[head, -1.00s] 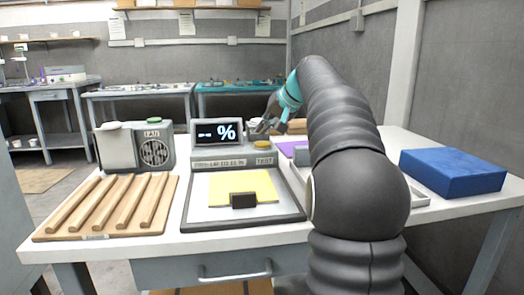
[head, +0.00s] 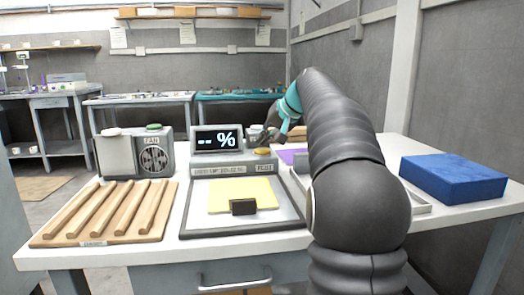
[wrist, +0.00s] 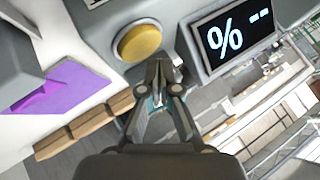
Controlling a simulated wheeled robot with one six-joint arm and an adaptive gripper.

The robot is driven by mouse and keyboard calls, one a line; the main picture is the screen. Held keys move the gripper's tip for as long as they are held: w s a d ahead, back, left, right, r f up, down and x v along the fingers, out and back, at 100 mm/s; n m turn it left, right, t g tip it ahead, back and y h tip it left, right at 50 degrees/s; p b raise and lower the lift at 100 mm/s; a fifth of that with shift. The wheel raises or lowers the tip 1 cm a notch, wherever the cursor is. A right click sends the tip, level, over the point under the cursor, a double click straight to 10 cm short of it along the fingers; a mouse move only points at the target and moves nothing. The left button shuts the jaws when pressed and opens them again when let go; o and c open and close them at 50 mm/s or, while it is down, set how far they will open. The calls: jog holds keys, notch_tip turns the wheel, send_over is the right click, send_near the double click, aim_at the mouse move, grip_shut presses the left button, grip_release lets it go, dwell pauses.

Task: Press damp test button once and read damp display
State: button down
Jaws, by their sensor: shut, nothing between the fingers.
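The damp tester is a grey box in the middle of the table with a dark display (head: 217,139) that reads "-- %". The display also shows at the upper right of the wrist view (wrist: 235,38), tilted. The yellow round test button (head: 263,152) is at the tester's right, by a "TEST" label; in the wrist view the button (wrist: 140,42) looks raised. My gripper (head: 262,138) is shut and empty. In the wrist view its fingertips (wrist: 158,66) are just beside the button, near its edge; I cannot tell whether they touch.
A pad with a yellow cloth (head: 243,193) and dark block lies before the tester. A slatted wooden rack (head: 105,212) and fan unit (head: 135,152) stand left. A blue block (head: 453,178) lies right. A purple sheet (wrist: 60,78) is near the button.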

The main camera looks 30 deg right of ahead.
aim_at(264, 150)
dwell(0.7)
jog(key=shift+f, duration=0.45)
jog(key=shift+f+b, duration=0.5)
jog(key=shift+b, duration=0.1)
dwell(0.6)
dwell(0.3)
jog(key=shift+r+p, duration=0.95)
jog(key=shift+r, duration=0.1)
notch_tip(264, 150, up, 3)
jog(key=p, duration=0.2)
jog(key=shift+p, duration=0.4)
jog(key=shift+r+p, duration=0.3)
jog(key=shift+r, duration=0.6)
